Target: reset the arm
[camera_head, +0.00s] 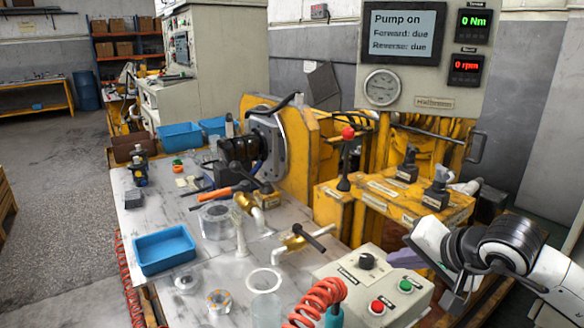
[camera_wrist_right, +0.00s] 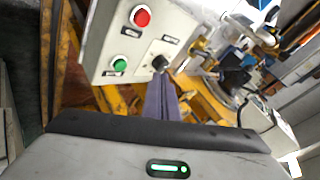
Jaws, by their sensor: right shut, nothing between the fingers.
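My right gripper (camera_head: 398,257) comes in from the right edge in the head view, just behind and right of the pale control box (camera_head: 340,270). Its purple-grey fingers are together with nothing between them; they also show in the right wrist view (camera_wrist_right: 160,85), pointing toward the box. The box carries a black knob (camera_head: 367,261), a red button (camera_head: 377,307) and a green button (camera_head: 405,286). In the wrist view the fingertips appear near the knob (camera_wrist_right: 159,62); I cannot tell whether they touch anything. My left gripper is not in view.
A yellow valve block with a red-knobbed lever (camera_head: 345,160) stands behind the box. A screen (camera_head: 403,33) reads "Pump on", with forward and reverse "due". A blue tray (camera_head: 165,249), clear rings and brass fittings lie on the bench. A red coiled hose (camera_head: 318,297) stands in front.

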